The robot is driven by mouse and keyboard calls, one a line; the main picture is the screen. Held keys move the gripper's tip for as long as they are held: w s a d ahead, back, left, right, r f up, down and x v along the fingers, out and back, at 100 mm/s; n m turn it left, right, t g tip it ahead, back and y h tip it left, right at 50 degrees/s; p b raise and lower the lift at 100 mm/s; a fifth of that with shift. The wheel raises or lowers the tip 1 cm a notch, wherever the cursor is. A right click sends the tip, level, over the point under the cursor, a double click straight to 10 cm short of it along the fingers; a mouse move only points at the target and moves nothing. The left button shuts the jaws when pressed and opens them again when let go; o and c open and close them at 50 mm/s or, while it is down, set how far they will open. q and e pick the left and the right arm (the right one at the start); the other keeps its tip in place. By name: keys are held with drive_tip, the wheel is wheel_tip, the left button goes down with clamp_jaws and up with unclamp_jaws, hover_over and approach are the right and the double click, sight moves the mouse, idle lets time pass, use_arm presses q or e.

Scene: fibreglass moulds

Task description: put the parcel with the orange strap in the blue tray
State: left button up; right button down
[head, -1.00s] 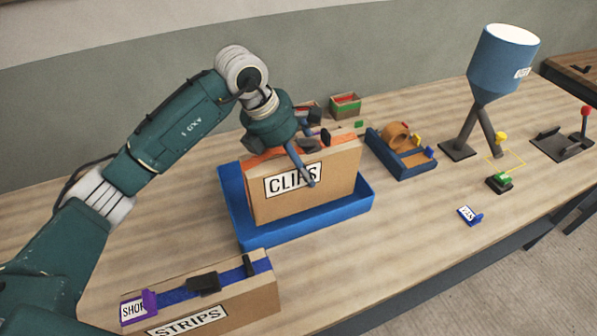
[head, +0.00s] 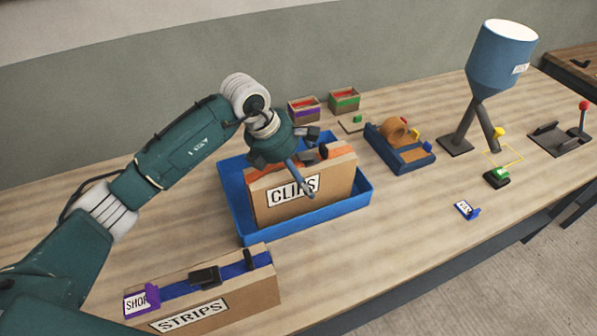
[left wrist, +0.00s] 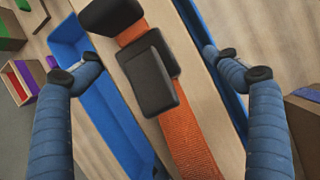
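The parcel with the orange strap (head: 300,203) is a cardboard box labelled CLIPS. It stands upright inside the blue tray (head: 352,204) in the head view. Its orange strap (left wrist: 190,140) and black handle (left wrist: 150,78) show in the left wrist view. My left gripper (head: 314,168) is over the parcel's top, one finger in front of the labelled face. In the left wrist view my left gripper (left wrist: 150,60) has its fingers wide apart, one on each side of the parcel, with gaps; the handle between them is not gripped. My right gripper is not in view.
A similar box with a blue strap, labelled STRIPS (head: 205,306), stands nearer, with a purple SHOP sign (head: 140,302) by it. Two small bins (head: 344,100), a tape dispenser (head: 398,150) and a blue hopper (head: 502,58) are farther back.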

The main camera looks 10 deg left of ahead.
use_arm(q)
wheel_tip(320, 180, up, 11)
drive_tip(key=b, duration=0.3)
hover_over(280, 165)
drive_tip(key=shift+w+d+f, duration=0.1)
drive_tip(key=shift+w+f, duration=0.05)
drive_tip(key=shift+f, duration=0.05)
drive_tip(key=shift+r, duration=0.45)
